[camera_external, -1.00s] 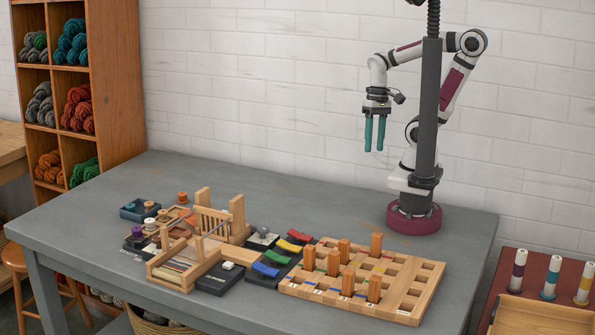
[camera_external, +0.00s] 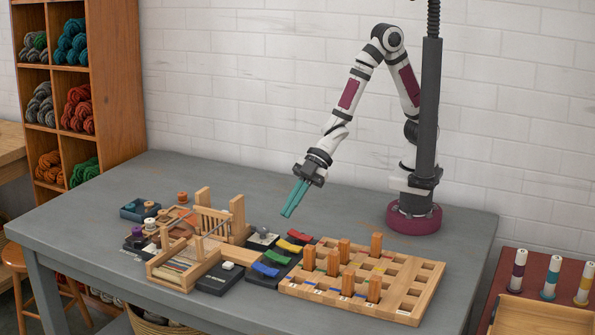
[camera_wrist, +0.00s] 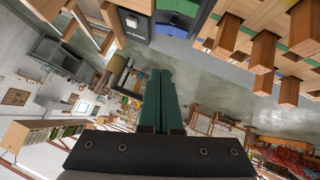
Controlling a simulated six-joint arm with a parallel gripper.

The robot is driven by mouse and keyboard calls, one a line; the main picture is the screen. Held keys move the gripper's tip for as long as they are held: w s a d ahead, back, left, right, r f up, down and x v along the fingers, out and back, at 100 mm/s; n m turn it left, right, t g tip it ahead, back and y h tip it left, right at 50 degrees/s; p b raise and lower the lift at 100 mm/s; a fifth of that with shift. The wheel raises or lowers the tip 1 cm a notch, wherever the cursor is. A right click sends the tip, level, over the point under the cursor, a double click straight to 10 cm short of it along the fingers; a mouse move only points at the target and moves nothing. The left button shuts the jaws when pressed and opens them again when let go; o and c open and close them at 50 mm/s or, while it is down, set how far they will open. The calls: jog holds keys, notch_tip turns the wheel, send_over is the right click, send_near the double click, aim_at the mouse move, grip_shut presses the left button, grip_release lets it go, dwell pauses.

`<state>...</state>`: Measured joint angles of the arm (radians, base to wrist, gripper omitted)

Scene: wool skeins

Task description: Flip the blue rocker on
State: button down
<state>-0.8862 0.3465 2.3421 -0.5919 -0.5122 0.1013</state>
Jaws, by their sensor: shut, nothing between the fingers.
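The blue rocker (camera_external: 265,270) is the front one of three coloured rockers on a dark base. A green rocker (camera_external: 276,257) and a yellow-and-red pair of rocker parts (camera_external: 289,246) lie behind it. In the wrist view the blue rocker (camera_wrist: 173,31) shows near the top edge, with green beside it. My gripper (camera_external: 288,214) is shut and empty. It hangs tilted in the air, above and behind the rockers, apart from them. Its teal fingers (camera_wrist: 160,88) lie together in the wrist view. I cannot tell the blue rocker's on or off position.
A wooden peg board (camera_external: 410,303) with several upright blocks stands right of the rockers. A small wooden loom (camera_external: 183,272) and a white switch on a dark box (camera_external: 228,265) stand to the left. The table (camera_external: 330,200) is clear behind.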

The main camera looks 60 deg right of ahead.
send_over(256, 267)
jog(key=s+d, duration=0.2)
jog(key=d, duration=0.1)
notch_tip(256, 267, down, 7)
jog(key=shift+a+f, duration=0.1)
jog(key=shift+w+f, duration=0.2)
jog(key=shift+f, duration=0.4)
jog(key=shift+w+f, duration=0.2)
jog(key=shift+f, duration=0.35)
jog(key=shift+w+f, duration=0.2)
jog(key=shift+f, duration=0.3)
